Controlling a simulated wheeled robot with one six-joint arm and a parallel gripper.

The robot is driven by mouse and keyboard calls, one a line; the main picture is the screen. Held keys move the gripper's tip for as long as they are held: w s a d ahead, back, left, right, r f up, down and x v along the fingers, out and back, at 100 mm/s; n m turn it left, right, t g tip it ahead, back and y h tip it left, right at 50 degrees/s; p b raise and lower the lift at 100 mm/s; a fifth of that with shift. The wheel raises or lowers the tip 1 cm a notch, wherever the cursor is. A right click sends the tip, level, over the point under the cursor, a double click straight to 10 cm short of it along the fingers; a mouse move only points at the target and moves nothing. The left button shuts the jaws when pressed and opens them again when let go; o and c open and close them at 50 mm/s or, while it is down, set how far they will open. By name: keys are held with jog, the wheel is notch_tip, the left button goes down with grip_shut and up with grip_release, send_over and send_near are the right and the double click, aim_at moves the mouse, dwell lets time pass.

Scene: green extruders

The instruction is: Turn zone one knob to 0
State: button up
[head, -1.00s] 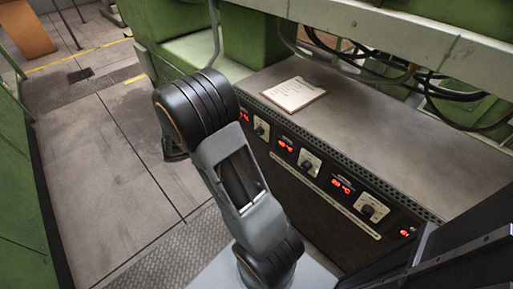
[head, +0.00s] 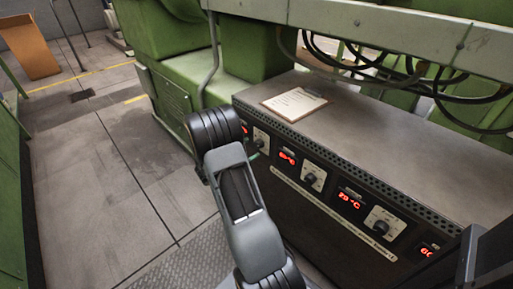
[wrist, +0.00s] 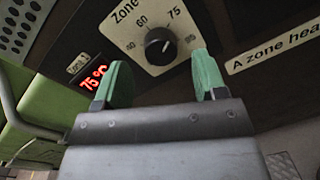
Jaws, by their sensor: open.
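The zone one knob is a small black round knob (wrist: 160,46) on a pale dial plate (wrist: 148,18) in the wrist view. In the head view, my arm hides most of the gripper near the leftmost dial plate (head: 261,141).
The control cabinet (head: 400,150) carries two more dials, one in the middle (head: 313,176) and one at right (head: 384,222). A clipboard (head: 295,103) lies on its top. A green machine beam (head: 370,27) and black cables hang above. Open floor (head: 90,190) lies left.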

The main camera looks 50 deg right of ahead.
aim_at(256, 145)
jog(key=shift+s+d, duration=0.15)
jog(key=shift+d, duration=0.8)
jog(key=shift+s+d, duration=0.1)
jog(key=shift+d, duration=0.8)
jog(key=shift+c, duration=0.4)
jog(key=c, duration=0.8)
jog(key=shift+c, duration=0.2)
jog(key=shift+r, duration=0.1)
